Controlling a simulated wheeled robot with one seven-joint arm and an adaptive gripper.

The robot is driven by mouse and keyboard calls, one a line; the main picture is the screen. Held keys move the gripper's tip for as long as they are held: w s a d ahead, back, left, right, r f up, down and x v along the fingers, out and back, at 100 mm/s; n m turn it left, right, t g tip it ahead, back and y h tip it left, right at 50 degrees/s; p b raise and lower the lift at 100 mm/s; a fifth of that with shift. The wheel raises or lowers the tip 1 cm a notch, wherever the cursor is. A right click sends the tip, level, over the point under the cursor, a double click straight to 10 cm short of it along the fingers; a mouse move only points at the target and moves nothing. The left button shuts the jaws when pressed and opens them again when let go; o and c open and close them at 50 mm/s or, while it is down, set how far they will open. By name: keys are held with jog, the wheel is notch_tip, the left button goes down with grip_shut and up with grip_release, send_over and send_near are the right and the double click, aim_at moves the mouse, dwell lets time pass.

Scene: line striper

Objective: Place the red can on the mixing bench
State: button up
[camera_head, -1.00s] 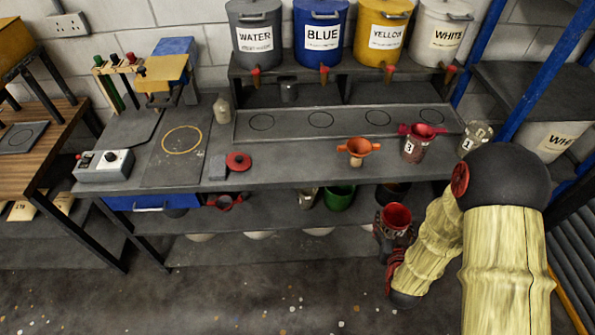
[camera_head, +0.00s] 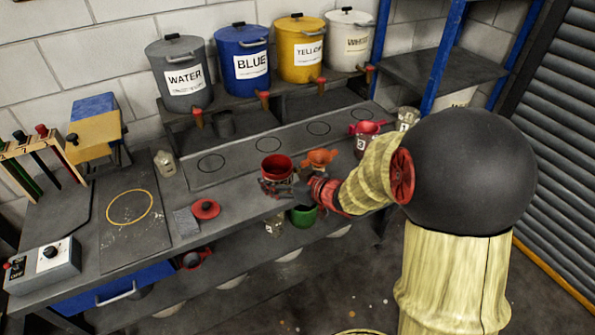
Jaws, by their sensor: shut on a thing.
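The red can (camera_head: 276,167), open at the top and red inside, is upright in my gripper (camera_head: 283,186), which is shut on it. My arm reaches in from the right. The can is at or just above the front part of the mixing bench (camera_head: 235,197), left of an orange funnel (camera_head: 320,158). I cannot tell whether its base touches the bench top. The gripper's fingers are partly hidden by the can and the wrist.
A red lid (camera_head: 205,208) and a grey block (camera_head: 186,221) lie left of the can. A pink-red funnel on jar 3 (camera_head: 364,138) stands right. Paint buckets (camera_head: 242,55) stand behind on a raised shelf. A yellow-ringed plate (camera_head: 130,208) lies left.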

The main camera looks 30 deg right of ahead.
jog(key=w+a+f+b, duration=0.1)
jog(key=w+a+f, duration=0.1)
jog(key=w, duration=0.1)
jog(key=w+a+f+b, duration=0.2)
jog(key=w+f, duration=0.1)
jog(key=w, duration=0.1)
jog(key=w+a+f+b, duration=0.2)
jog(key=w+f, duration=0.1)
jog(key=w, duration=0.1)
jog(key=shift+f, duration=0.25)
jog(key=shift+w+a+f+b, duration=0.15)
jog(key=shift+w+f+b, duration=0.3)
jog(key=shift+f+b, duration=0.05)
jog(key=shift+w+a+f+b, duration=0.15)
jog(key=shift+f+b, duration=0.45)
jog(key=shift+f, duration=1.05)
jog(key=shift+f, duration=0.2)
jog(key=o, duration=1.7)
jog(key=shift+c, duration=0.2)
jog(key=shift+o, duration=0.5)
